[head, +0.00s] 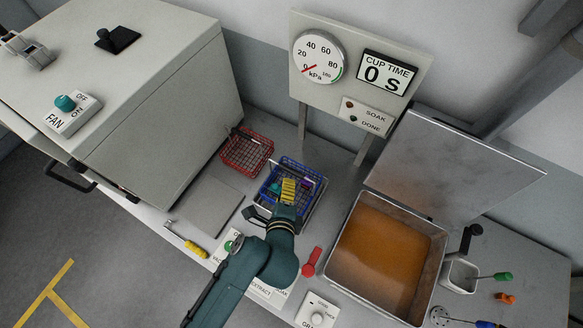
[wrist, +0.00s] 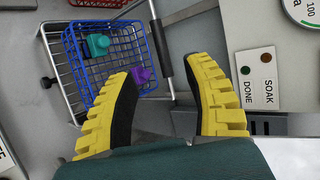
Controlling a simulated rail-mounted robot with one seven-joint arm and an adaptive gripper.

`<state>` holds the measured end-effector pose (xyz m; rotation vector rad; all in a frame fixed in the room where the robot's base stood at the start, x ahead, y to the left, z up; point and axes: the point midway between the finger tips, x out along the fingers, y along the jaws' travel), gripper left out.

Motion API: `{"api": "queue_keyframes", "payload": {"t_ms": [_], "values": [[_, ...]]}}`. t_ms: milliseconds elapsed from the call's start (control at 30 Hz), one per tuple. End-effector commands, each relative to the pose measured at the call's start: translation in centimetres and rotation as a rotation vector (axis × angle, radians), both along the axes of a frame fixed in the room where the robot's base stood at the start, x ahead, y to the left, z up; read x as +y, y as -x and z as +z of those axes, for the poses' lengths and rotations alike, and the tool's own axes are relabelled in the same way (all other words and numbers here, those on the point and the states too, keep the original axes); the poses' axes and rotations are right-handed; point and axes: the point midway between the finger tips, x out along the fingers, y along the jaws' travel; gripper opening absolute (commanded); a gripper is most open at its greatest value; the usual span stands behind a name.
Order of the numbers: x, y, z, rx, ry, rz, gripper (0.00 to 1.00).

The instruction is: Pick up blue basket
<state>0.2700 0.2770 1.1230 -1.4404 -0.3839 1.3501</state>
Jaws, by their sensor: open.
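The blue wire basket (head: 304,168) sits at the middle of the bench in the head view, partly hidden by my gripper (head: 288,190). In the wrist view the blue basket (wrist: 76,68) is at the upper left, with a teal part (wrist: 97,44) and a purple part (wrist: 141,75) inside. A metal bar with a dark grip (wrist: 161,58) runs along its right side. My gripper (wrist: 163,72) has its yellow fingers apart, with that bar showing between them. I see no clear contact with the basket.
A red wire basket (head: 247,153) stands just left of the blue one. An open tank of orange liquid (head: 385,258) with a raised lid (head: 455,165) is at the right. A large grey cabinet (head: 150,90) is at the left. A gauge panel (head: 358,70) rises behind.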

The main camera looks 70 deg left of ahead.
Motion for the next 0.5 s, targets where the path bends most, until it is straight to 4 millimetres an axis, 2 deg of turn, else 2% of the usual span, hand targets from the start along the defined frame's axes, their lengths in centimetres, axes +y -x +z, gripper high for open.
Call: {"api": "queue_keyframes", "payload": {"t_ms": [33,200,500], "values": [[1.2,-0.3,-0.6,-0.001,0.000,0.006,0.51],[4.0,-1.6,-2.5,-0.002,0.001,0.002,0.51],[6.5,-3.4,-4.6,-0.003,0.001,-0.001,0.51]]}}
